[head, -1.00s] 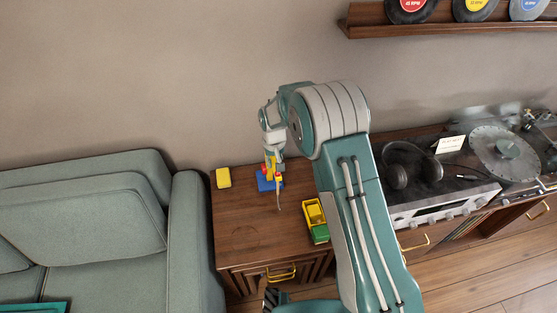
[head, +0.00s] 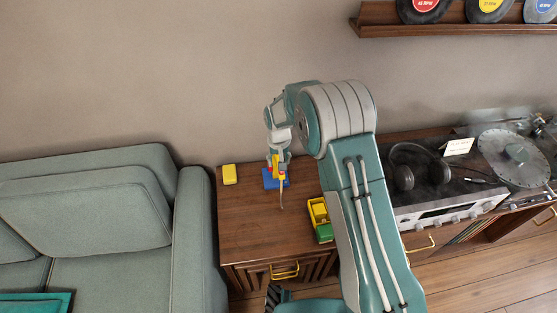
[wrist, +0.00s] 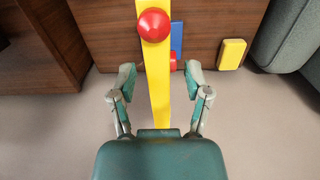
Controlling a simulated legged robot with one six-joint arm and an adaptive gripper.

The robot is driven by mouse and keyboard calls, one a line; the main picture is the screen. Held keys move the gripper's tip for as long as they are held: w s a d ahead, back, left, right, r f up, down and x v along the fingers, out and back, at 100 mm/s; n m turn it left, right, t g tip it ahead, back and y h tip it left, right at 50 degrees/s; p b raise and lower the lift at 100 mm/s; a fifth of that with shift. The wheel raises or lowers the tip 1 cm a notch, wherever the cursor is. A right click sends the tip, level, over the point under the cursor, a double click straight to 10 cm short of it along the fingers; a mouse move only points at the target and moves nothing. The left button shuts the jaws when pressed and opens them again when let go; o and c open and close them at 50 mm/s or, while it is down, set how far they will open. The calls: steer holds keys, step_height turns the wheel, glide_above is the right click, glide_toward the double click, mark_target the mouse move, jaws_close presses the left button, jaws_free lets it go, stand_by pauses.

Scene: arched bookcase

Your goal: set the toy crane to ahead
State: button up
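The toy crane stands on the wooden cabinet top, with a blue base (head: 270,181) and a yellow boom (head: 278,163). A thin pale line hangs from it towards the front. In the wrist view the yellow boom (wrist: 157,85) runs lengthwise between my fingers, with a red ball (wrist: 154,25) on its far part; a bit of the blue base (wrist: 177,38) and a red piece show behind it. My gripper (wrist: 160,78) is open, one finger on each side of the boom with gaps showing. In the head view my gripper (head: 280,148) is over the crane, hiding part of it.
A yellow block (head: 229,174) lies at the cabinet's back left. A yellow and green toy truck (head: 320,220) is at the right, close to my arm. A sofa (head: 195,240) stands left; a stereo (head: 447,207) with headphones (head: 420,172) is right. The cabinet's front left is clear.

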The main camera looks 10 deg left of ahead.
step_height(320, 180, up, 12)
stand_by(0.6)
steer(key=shift+w, duration=0.1)
steer(key=s+d+r+m+t, duration=0.1)
steer(key=s+d+r, duration=0.4)
steer(key=d+r, duration=0.3)
steer(key=s+d+r+m+t, duration=0.1)
steer(key=s+d+r+t, duration=0.1)
steer(key=s+d+r, duration=0.6)
steer(key=s+d+r+t, duration=0.1)
steer(key=s+d+r, duration=0.1)
steer(key=s, duration=0.6)
steer(key=s+d+r+m+t, duration=0.1)
steer(key=s+d, duration=0.3)
steer(key=s, duration=0.5)
steer(key=shift+d+r+t, duration=0.3)
steer(key=shift+r, duration=0.55)
